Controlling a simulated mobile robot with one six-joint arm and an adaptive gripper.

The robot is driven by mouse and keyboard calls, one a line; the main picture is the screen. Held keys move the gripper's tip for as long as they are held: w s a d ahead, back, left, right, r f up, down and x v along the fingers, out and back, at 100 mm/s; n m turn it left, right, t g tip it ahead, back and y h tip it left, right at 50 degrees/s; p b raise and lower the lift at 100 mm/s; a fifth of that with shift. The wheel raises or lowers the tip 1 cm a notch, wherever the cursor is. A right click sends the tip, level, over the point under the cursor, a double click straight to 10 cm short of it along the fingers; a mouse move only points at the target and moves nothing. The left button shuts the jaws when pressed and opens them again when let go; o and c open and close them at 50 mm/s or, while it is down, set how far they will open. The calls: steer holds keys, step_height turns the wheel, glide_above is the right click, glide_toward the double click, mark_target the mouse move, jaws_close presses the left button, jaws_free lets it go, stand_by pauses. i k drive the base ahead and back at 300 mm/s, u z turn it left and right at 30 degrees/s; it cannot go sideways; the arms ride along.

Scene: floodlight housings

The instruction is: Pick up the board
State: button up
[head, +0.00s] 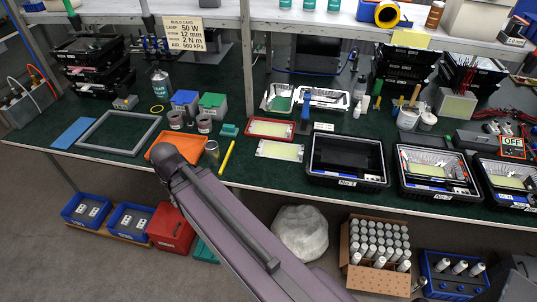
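Several pale yellow panels that look like boards are in the head view. One board (280,150) with a silvery-white border lies flat near the bench's front edge. Another yellow panel (270,129) lies in a red frame just behind it. More yellow panels sit in the black bins at right, one in the middle bin (430,169) and one in the far-right bin (508,182). I cannot tell which one the task means. My arm rises from the bottom to the left of these boards. My gripper does not show, and I cannot see whether it holds anything.
A black bin (347,180) stands right of the front board. A yellow stick (227,157), an orange tray (163,142) and a grey frame (98,140) lie to its left. Shelf posts and an upper shelf (230,17) limit the room above. Crates stand on the floor.

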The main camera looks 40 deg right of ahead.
mark_target(267, 149)
steer(key=u, duration=0.15)
steer(key=k, duration=1.2)
steer(key=z, duration=1.2)
steer(key=i, duration=1)
steer(key=u, duration=0.05)
